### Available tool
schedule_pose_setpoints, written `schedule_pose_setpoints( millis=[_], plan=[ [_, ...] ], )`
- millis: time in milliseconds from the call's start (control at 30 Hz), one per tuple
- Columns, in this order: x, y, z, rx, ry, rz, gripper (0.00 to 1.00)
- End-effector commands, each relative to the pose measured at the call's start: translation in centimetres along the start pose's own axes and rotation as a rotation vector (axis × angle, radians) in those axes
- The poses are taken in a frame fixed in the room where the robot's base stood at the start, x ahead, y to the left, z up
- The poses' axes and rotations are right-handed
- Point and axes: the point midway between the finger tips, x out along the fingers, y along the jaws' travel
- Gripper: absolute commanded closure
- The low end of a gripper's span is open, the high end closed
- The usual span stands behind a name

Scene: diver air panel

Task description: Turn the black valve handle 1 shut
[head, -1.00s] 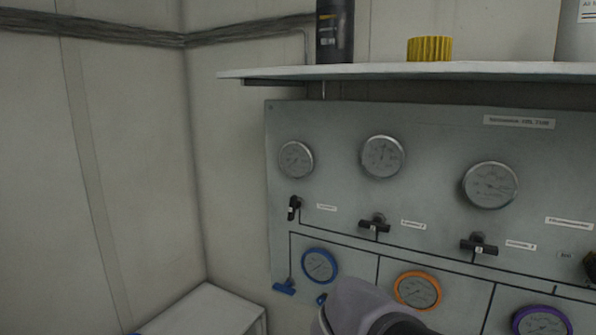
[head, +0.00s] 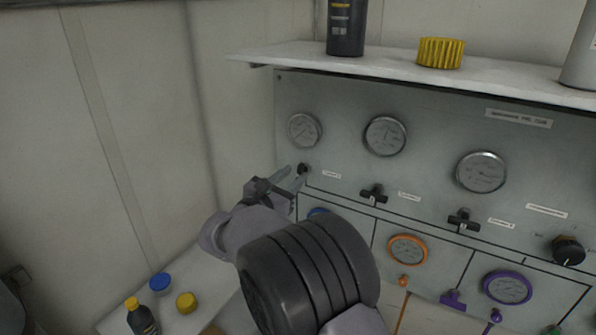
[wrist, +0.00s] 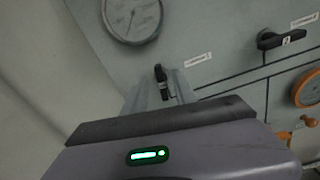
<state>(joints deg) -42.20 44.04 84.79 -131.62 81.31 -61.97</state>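The black valve handle 1 (head: 303,169) is the leftmost of the black handles on the grey panel, under the left gauge. In the wrist view the handle (wrist: 161,76) stands roughly upright, beside a small white label. My gripper (head: 288,178) is at the handle, its fingers pointing at the panel. In the wrist view the two fingers of my gripper (wrist: 160,88) are apart, one on each side of the handle, with a gap showing. Whether either finger touches it I cannot tell. The handle's lower part is partly hidden.
Two more black handles (head: 374,195) (head: 464,221) lie crosswise to the right. A black knob (head: 568,250) sits farther right. A shelf (head: 480,75) with bottles and a yellow cap juts out above the panel. A white bench (head: 185,290) with small items is below left.

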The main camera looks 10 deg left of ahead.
Motion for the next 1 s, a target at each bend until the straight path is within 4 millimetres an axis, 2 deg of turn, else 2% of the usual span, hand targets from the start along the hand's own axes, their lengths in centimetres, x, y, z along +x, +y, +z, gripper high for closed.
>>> schedule_pose_setpoints(
  millis=[100, 200, 500, 667, 1000],
  plan=[
    [1.8, 0.0, 0.0, 0.0, 0.0, -0.001, 0.67],
    [2.6, 0.0, 0.1, 0.001, 0.0, 0.0, 0.67],
    [2.9, 0.0, 0.0, 0.001, 0.001, 0.0, 0.67],
    [2.9, 0.0, 0.0, 0.001, 0.001, 0.0, 0.98],
    [2.9, 0.0, -0.1, 0.013, 0.001, 0.0, 1.0]
  ],
)
